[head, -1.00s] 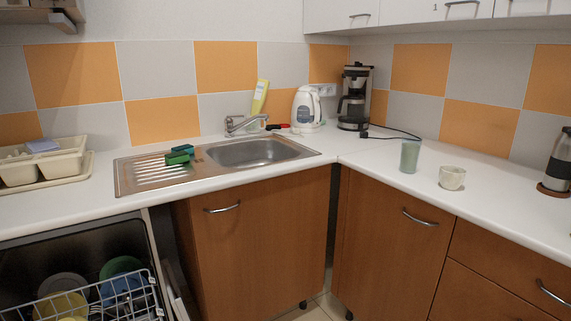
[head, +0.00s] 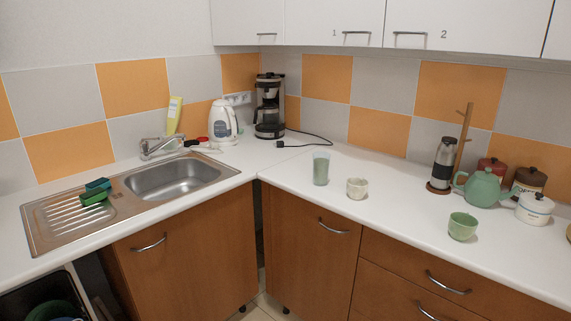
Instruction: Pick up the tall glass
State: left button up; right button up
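The tall glass (head: 321,168) is a pale green tumbler. It stands upright on the white counter, right of the sink corner and near the front edge. A small whitish cup (head: 357,188) stands just to its right, apart from it. Neither of my grippers is in the head view, and nothing touches the glass.
Behind the glass are a coffee maker (head: 269,106), its black cable and a white kettle (head: 222,124). To the right stand a green cup (head: 462,226), a teapot (head: 482,187) and a grinder (head: 442,165). The sink (head: 172,180) is left. An open dishwasher (head: 45,298) shows at lower left.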

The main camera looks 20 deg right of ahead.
aim_at(320, 159)
jog(key=u, duration=0.4)
jog(key=k+j+u, duration=0.1)
jog(key=u, duration=0.3)
jog(key=k+j+u, duration=0.1)
jog(key=u, duration=0.65)
jog(key=j+z, duration=0.1)
jog(key=z, duration=2.2)
jog(key=i+l+u, duration=0.1)
jog(key=l, duration=0.3)
jog(key=i+l+u, duration=0.5)
jog(key=i+l, duration=0.25)
jog(key=l, duration=0.15)
